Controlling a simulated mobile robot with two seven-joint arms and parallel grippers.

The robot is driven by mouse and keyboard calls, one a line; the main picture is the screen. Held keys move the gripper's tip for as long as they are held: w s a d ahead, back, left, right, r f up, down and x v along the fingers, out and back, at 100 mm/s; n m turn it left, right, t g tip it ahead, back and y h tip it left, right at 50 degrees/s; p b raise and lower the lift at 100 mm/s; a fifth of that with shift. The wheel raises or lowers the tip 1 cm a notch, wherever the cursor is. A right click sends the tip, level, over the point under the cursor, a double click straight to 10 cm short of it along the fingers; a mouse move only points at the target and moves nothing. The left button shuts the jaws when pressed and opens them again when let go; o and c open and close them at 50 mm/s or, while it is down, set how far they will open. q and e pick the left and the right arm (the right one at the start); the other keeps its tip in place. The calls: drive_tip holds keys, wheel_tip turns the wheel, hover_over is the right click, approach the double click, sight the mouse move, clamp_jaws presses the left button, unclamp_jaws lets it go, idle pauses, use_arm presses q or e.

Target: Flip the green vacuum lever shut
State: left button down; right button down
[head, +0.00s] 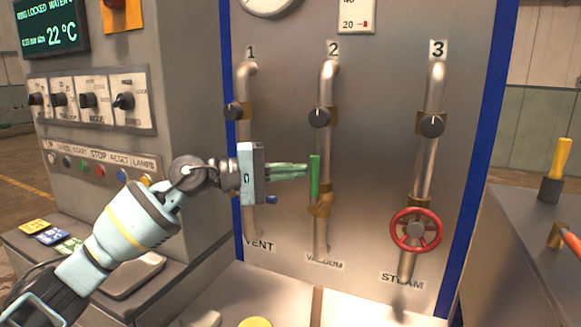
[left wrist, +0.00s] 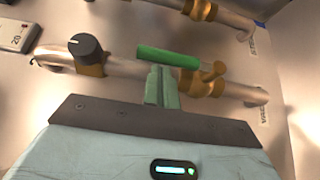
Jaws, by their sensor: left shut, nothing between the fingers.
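The green vacuum lever (head: 315,177) stands upright along pipe 2, above its brass valve body (head: 320,206) and the VACUUM label. It also shows in the left wrist view (left wrist: 168,56), just beyond my fingertips. My left gripper (head: 305,171) is shut and empty, pointing right, with its fingertips right beside the lever's left side. The closed fingers also show in the left wrist view (left wrist: 162,80). I cannot tell whether they touch the lever. My right gripper is not in view.
Pipe 1, VENT, has a blue handle (head: 271,199) partly behind my gripper. Pipe 3, STEAM, has a red handwheel (head: 416,230). A black knob (head: 319,117) sits higher on pipe 2. A control box (head: 95,162) with buttons stands left; a grey bench with tools is at right.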

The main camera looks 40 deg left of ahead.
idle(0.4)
use_arm(q)
drive_tip(key=shift+d+r, duration=0.1)
drive_tip(key=shift+d, duration=0.1)
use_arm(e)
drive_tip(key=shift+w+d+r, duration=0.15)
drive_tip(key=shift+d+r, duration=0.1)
